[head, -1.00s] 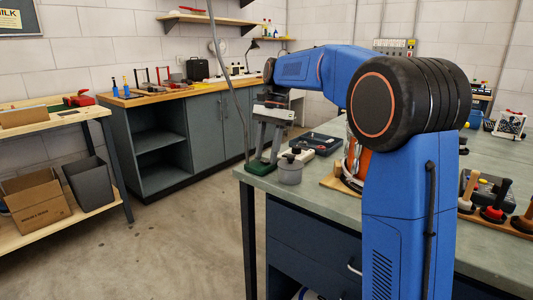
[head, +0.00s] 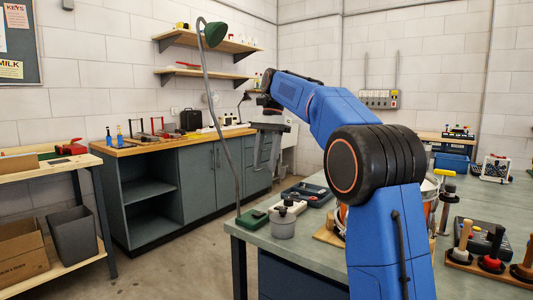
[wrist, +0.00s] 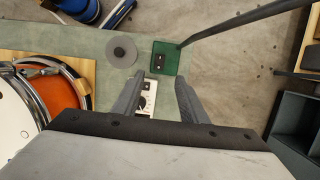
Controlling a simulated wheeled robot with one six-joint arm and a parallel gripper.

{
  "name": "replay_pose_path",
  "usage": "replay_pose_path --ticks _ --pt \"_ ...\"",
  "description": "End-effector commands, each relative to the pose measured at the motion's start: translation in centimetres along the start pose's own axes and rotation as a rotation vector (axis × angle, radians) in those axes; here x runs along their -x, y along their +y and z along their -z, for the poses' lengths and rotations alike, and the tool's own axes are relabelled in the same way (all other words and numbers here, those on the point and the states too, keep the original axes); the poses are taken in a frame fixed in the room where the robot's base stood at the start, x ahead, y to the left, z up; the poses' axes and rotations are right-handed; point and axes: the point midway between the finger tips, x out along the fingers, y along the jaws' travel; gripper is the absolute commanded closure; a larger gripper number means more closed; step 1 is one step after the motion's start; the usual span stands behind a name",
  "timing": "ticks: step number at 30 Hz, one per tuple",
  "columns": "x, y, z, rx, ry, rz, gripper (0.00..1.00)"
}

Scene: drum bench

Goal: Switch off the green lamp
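The green lamp has a green shade (head: 215,34) on a tall curved grey stem. Its green base (head: 252,217) stands at the near left corner of the bench. In the wrist view the base (wrist: 158,66) has a small dark switch piece on top; whether the lamp is lit I cannot tell. My gripper (head: 265,150) hangs above and behind the base in the head view, apart from it. In the wrist view my gripper (wrist: 160,88) is open, fingers pointing towards the base, with nothing held. A white box with a black knob (wrist: 148,97) shows below, between the fingers.
A grey round canister (head: 283,225) stands beside the base. A drum (wrist: 45,92) on a wooden board is to the left in the wrist view. A dark tray (head: 308,193) lies behind.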

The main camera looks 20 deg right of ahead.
Motion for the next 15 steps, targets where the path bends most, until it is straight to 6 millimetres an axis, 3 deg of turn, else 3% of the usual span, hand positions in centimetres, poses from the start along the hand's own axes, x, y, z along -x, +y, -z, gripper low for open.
replay_pose_path --ticks 6,15 --pt "2.3 0.0 0.1 0.000 0.000 0.001 0.61" --pt "2.9 0.0 0.0 0.000 0.000 0.001 0.61"
